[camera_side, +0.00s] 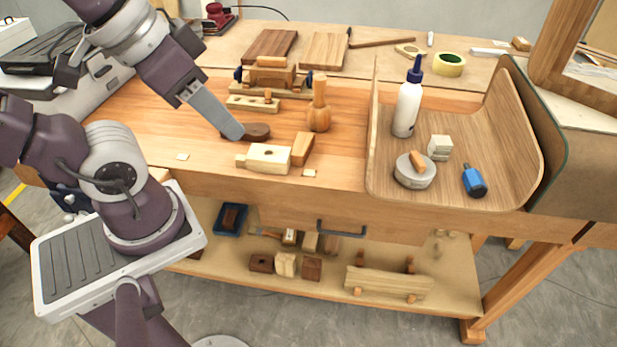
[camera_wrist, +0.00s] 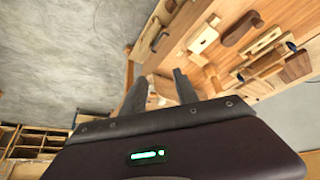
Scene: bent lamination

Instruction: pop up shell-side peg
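Two small pale squares show at the bench top's front part in the side view. One (camera_side: 309,172) is at the right, nearer the curved wooden shell (camera_side: 520,150); the other (camera_side: 183,156) is at the left. Both look nearly flush with the top; which is the shell-side peg is not marked. My gripper (camera_side: 238,133) points down and right over the bench, close to a dark brown oval block (camera_side: 260,131), left of the right square. In the wrist view my gripper (camera_wrist: 160,78) shows two fingers apart with nothing held between them. I cannot make out the squares there.
A pale block with a hole (camera_side: 268,158), a tilted wooden block (camera_side: 302,149) and a mallet (camera_side: 319,105) stand near the gripper. A white bottle (camera_side: 407,105), round tin (camera_side: 414,172) and blue bottle (camera_side: 474,181) sit in the shell. The left bench top is fairly clear.

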